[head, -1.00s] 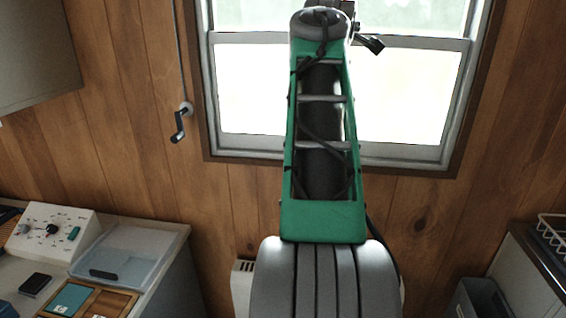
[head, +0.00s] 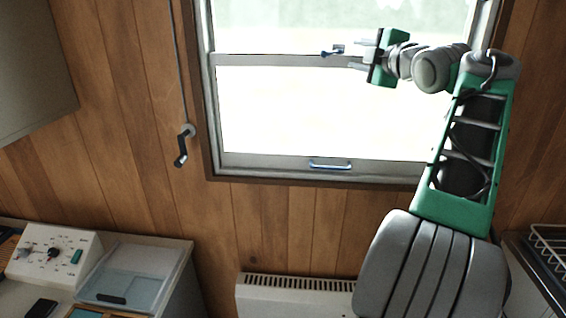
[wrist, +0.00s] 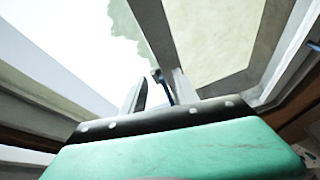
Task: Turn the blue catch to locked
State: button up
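The blue catch (head: 326,53) sits on the window's middle rail, just left of my fingertips in the head view. Its small lever shows blue with a grey part beside it. My gripper (head: 357,55) is open, its two fingers spread and pointing left toward the catch. In the wrist view a small dark blue piece, seemingly the catch (wrist: 163,88), shows in the gap between the fingers of my gripper (wrist: 158,90). No contact with the fingers can be made out. Which way the lever is turned is too small to tell.
A blue lift handle (head: 330,165) is on the window's bottom rail. A crank (head: 182,145) hangs on the wall to the left. A control box (head: 52,256) and a clear tray (head: 150,262) stand on the left counter. A white heater (head: 290,298) is below the window.

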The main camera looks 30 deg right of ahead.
jog(key=s+a+b, duration=0.2)
jog(key=s, duration=0.5)
jog(key=w+a+f+m+g+y+p, duration=0.25)
jog(key=w+a+f+m, duration=0.45)
jog(key=a+f, duration=0.4)
jog(key=s+a+f+m+g+p, duration=0.1)
jog(key=a+f+g, duration=0.4)
jog(key=a+f, duration=0.7)
jog(key=shift+s+a+f+m+p, duration=0.3)
jog(key=shift+a+f+m+p, duration=0.1)
jog(key=shift+f+m, duration=0.5)
jog(key=shift+y, duration=0.25)
jog(key=shift+c, duration=0.3)
